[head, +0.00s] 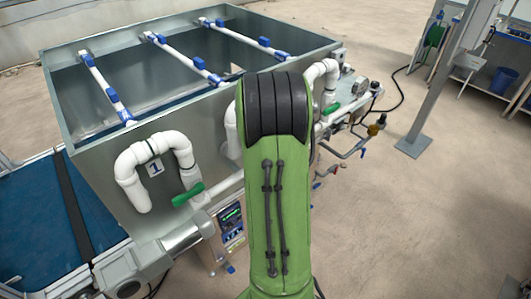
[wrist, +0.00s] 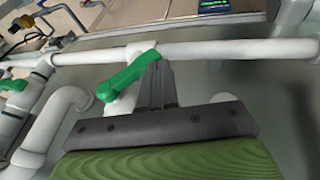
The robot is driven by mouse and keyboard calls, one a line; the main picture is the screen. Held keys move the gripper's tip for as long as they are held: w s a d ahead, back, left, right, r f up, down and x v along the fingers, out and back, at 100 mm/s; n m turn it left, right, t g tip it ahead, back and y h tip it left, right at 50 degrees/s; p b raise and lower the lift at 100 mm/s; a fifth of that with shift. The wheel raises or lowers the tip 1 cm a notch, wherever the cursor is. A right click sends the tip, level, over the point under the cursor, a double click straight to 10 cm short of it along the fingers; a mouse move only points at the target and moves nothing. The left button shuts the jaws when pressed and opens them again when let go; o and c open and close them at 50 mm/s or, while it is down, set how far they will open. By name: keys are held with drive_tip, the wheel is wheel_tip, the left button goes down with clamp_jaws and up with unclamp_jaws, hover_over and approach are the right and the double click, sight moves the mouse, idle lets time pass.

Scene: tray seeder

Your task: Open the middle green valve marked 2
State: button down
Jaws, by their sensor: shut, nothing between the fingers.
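The middle valve's green handle (wrist: 128,72) shows in the wrist view, just left of my fingertips. It slants between the long white pipe (wrist: 220,51) and the white branch pipe (wrist: 122,106). My gripper (wrist: 157,66) is shut and empty, its fingertips right beside the handle's upper right end; I cannot tell whether they touch it. In the head view my green arm hides this valve and my gripper. The mark 2 is not visible. The green handle of valve 1 (head: 188,194) is left of my arm, below a label 1 (head: 155,168).
Another green handle (head: 332,108) is right of my arm; it also shows at the wrist view's left edge (wrist: 14,85). The large metal tank (head: 95,170) stands behind the pipes. White curved pipes (wrist: 65,100) are close to my gripper. Open floor (head: 440,220) lies right.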

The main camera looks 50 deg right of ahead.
drive_tip(key=shift+f+h+b, duration=0.3)
drive_tip(key=shift+b, duration=0.35)
drive_tip(key=shift+f+h+b, duration=0.25)
drive_tip(key=shift+h+b, duration=0.05)
drive_tip(key=shift+b, duration=0.4)
drive_tip(key=shift+g+h, duration=0.3)
drive_tip(key=shift+h, duration=0.5)
drive_tip(key=shift+s+d+f+b, duration=0.1)
drive_tip(key=shift+d+f+b, duration=0.25)
drive_tip(key=shift+f+b, duration=0.55)
drive_tip(key=shift+s+d+f+b, duration=0.1)
drive_tip(key=shift+d+f+b, duration=0.3)
drive_tip(key=shift+b, duration=1)
drive_tip(key=shift+s+d+f+b, duration=0.1)
drive_tip(key=shift+d+f+b, duration=0.25)
drive_tip(key=shift+f+b, duration=0.55)
drive_tip(key=shift+d+r+b, duration=0.1)
drive_tip(key=shift+r+b, duration=0.1)
drive_tip(key=shift+b, duration=0.1)
